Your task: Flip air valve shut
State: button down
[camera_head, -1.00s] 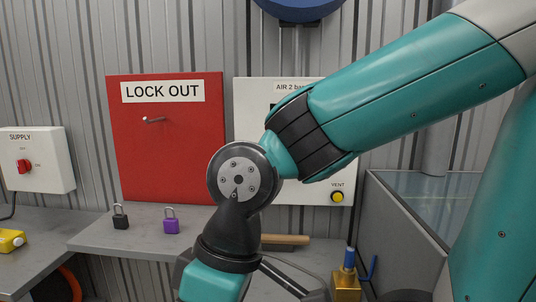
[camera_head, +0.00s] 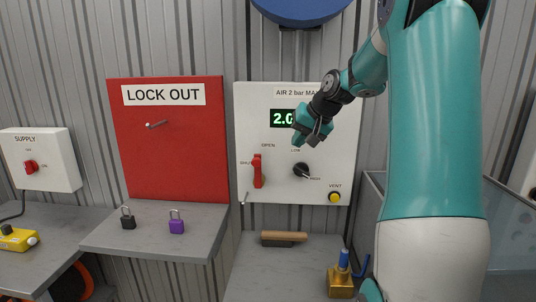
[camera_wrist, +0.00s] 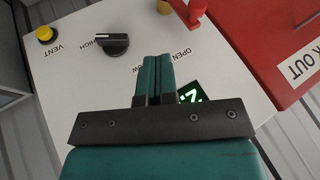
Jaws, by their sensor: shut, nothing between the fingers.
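The air valve's red lever (camera_head: 258,171) is on the white air panel (camera_head: 318,188). It stands upright, under the OPEN label, with the SHUT label at its left. Part of it shows at the top edge of the wrist view (camera_wrist: 195,12). My gripper (camera_head: 316,139) is in front of the panel, up and right of the lever, over the lower right of the green display. It is apart from the lever. In the wrist view its teal fingers (camera_wrist: 157,60) are together and empty.
A black knob (camera_head: 301,170) and yellow VENT button (camera_head: 334,197) are on the panel. A red LOCK OUT board (camera_head: 180,165) hangs left. Black (camera_head: 128,218) and purple (camera_head: 177,222) padlocks stand on the shelf. A brush (camera_head: 284,238) and brass block (camera_head: 340,284) lie below the panel.

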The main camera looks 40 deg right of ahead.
jog(key=shift+d, duration=0.15)
jog(key=w+a+f+p, duration=0.3)
jog(key=w+f+p, duration=0.1)
jog(key=w+f, duration=0.4)
jog(key=shift+w+p, duration=0.3)
jog(key=shift+w, duration=0.2)
jog(key=shift+a, duration=0.15)
jog(key=shift+r, duration=0.1)
